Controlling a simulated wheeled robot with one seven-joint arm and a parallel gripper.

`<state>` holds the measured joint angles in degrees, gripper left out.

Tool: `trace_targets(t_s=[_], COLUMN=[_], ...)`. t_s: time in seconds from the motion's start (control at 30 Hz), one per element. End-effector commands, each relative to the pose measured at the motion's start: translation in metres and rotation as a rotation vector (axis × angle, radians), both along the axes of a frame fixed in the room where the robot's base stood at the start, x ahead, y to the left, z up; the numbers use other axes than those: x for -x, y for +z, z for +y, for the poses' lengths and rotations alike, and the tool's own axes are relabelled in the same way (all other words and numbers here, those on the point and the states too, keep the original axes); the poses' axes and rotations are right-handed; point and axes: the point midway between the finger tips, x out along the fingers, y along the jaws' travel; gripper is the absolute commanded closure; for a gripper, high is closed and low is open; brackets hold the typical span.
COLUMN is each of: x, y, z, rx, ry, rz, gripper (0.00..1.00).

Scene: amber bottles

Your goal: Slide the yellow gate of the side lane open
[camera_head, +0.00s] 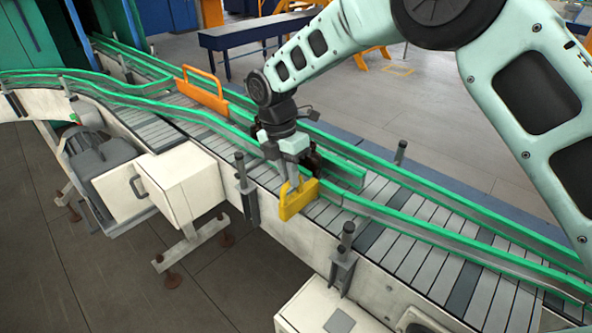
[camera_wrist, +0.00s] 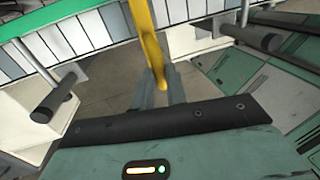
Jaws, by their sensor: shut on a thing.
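The yellow gate (camera_head: 299,200) stands at the near rail of the conveyor, below my gripper in the head view. Its top looks like a handle loop. My gripper (camera_head: 292,184) points down at it and is shut on that handle. In the wrist view the yellow gate (camera_wrist: 145,45) runs up from between the fingers (camera_wrist: 158,90), seen edge-on. The head view shows the near guide rail on both sides of the gate. I cannot tell how far the gate stands from either end of its travel.
Green guide rails (camera_head: 440,228) line the slatted belt (camera_head: 400,235). Dark posts (camera_head: 344,258) stick up along the near side. A white box (camera_head: 178,182) and grey motor (camera_head: 95,158) sit at the left. No bottles show.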

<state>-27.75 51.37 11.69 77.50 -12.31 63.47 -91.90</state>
Motion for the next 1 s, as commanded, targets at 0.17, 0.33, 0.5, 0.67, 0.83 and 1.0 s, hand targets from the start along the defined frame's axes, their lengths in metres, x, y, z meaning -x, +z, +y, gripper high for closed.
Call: trace_targets(t_s=[0.17, 0.33, 0.5, 0.67, 0.83, 1.0], x=[0.003, 0.003, 0.002, 0.000, -0.005, -0.011], y=[0.001, 0.001, 0.001, 0.008, 0.035, 0.075], z=[0.004, 0.003, 0.003, 0.004, 0.008, 0.014], rx=[-0.005, -0.005, -0.004, -0.005, -0.007, -0.007], ry=[0.003, 0.003, 0.002, 0.002, 0.001, 0.001], rz=[0.005, 0.005, 0.004, 0.001, -0.001, -0.001], gripper=[1.00, 0.64, 0.64, 0.64, 0.64, 0.64])
